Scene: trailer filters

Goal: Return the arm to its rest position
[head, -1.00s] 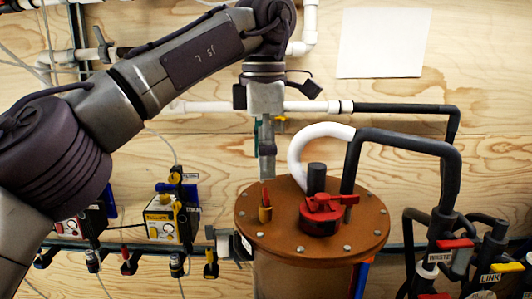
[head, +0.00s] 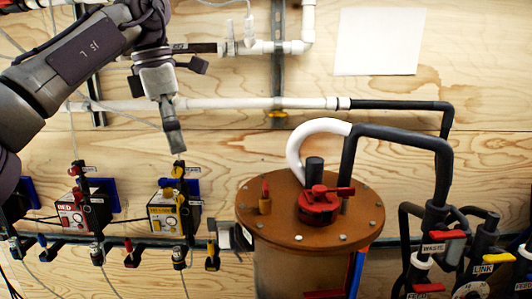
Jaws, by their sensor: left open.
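My left arm comes in from the upper left of the head view. Its gripper (head: 177,142) points down in front of the plywood wall and is open and empty. It hangs above the yellow-fronted box (head: 163,219) and to the left of the filter tank, apart from both as seen here. My right gripper is not in view.
A white pipe (head: 230,104) runs along the wall behind the gripper. Black hoses (head: 405,141) rise from the tank. Labelled valves (head: 444,241) stand at the lower right. A red-fronted box (head: 72,216) is at the left. The wall around the white sheet (head: 379,42) is clear.

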